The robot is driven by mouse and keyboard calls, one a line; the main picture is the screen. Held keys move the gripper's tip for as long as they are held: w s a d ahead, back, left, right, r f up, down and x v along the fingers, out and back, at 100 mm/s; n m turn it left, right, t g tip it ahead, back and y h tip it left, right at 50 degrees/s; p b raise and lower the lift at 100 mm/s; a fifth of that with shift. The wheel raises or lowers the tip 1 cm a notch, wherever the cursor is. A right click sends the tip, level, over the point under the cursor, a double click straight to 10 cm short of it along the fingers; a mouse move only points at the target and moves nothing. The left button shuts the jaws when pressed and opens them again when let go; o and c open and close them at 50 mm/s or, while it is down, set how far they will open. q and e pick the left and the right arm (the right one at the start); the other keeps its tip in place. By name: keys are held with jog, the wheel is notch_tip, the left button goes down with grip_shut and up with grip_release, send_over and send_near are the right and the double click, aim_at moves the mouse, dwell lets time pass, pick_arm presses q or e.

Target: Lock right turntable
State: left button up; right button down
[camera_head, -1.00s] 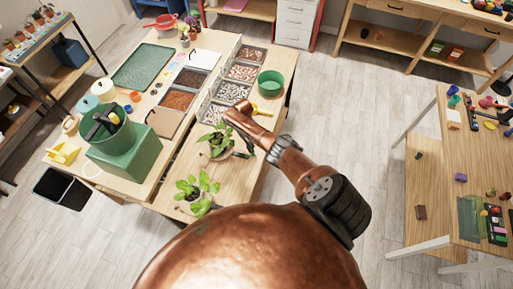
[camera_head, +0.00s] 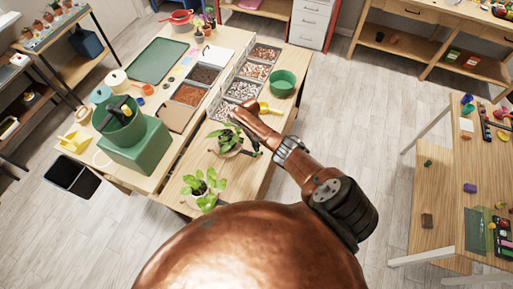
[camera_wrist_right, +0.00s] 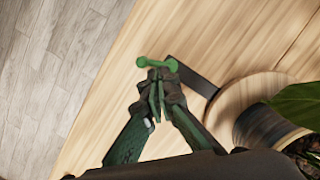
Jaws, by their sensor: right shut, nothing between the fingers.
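The turntable (camera_wrist_right: 222,108) is a round pale wooden disc in the right wrist view, with a dark pot (camera_wrist_right: 262,127) and leafy plant on it. A black arm (camera_wrist_right: 192,76) sticks out from its side, and a green lever with a round end (camera_wrist_right: 147,62) is at the arm's outer end. My right gripper (camera_wrist_right: 157,88) is shut and empty, its fingertips close to the green lever; I cannot tell whether they touch. In the head view my right gripper (camera_head: 251,152) is beside the potted plant (camera_head: 229,136) on the bench. My left gripper is not in view.
A second potted plant (camera_head: 204,184) stands nearer on the bench. Gravel bins (camera_head: 242,90), a green bowl (camera_head: 281,82) and a yellow scoop (camera_head: 268,108) lie behind. A green box (camera_head: 140,150) stands left. Open floor (camera_head: 340,110) is on the right.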

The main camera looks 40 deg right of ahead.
jog(key=v, duration=1.1)
jog(key=shift+r, duration=0.3)
